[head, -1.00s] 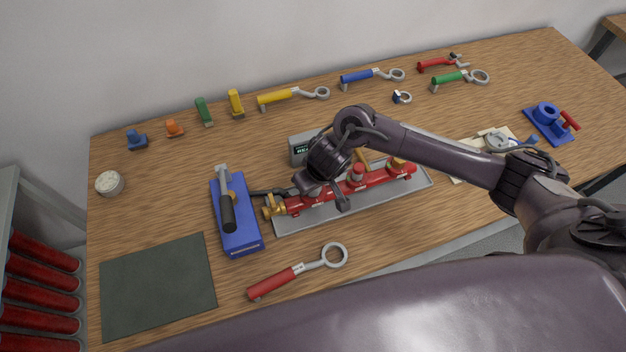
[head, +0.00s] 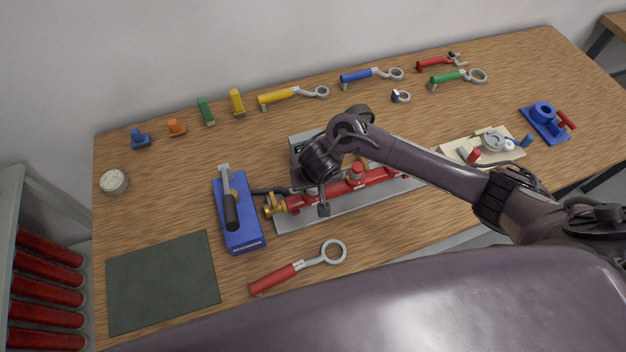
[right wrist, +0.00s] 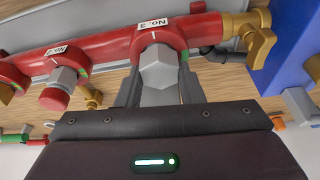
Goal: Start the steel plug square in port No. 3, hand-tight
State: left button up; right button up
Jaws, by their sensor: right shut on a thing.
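The red pipe manifold (head: 355,182) lies on a grey tray (head: 425,181) in mid-table. In the right wrist view its port ring labelled No. 3 (right wrist: 160,30) is at upper middle. The steel plug (right wrist: 157,70), a grey hex head, sits at this port's mouth. It looks about in line with the port; how far its thread is in is hidden. My right gripper (right wrist: 158,88) is shut on the plug, one finger on each side. My left gripper is not in view.
Beside port No. 3 is another port with a steel fitting and red cap (right wrist: 54,99). A brass valve (head: 274,205) ends the manifold, near a blue pump box (head: 238,225). A red-handled ring wrench (head: 300,267) lies in front. A dark mat (head: 162,281) lies front left.

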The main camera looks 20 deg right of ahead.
jog(key=shift+m+h, duration=0.4)
jog(key=shift+m, duration=0.8)
jog(key=shift+f, duration=0.1)
jog(key=shift+s+a+m+h, duration=0.15)
jog(key=shift+m+h, duration=0.15)
jog(key=shift+m, duration=0.8)
jog(key=shift+m+g, duration=0.3)
jog(key=shift+m, duration=0.2)
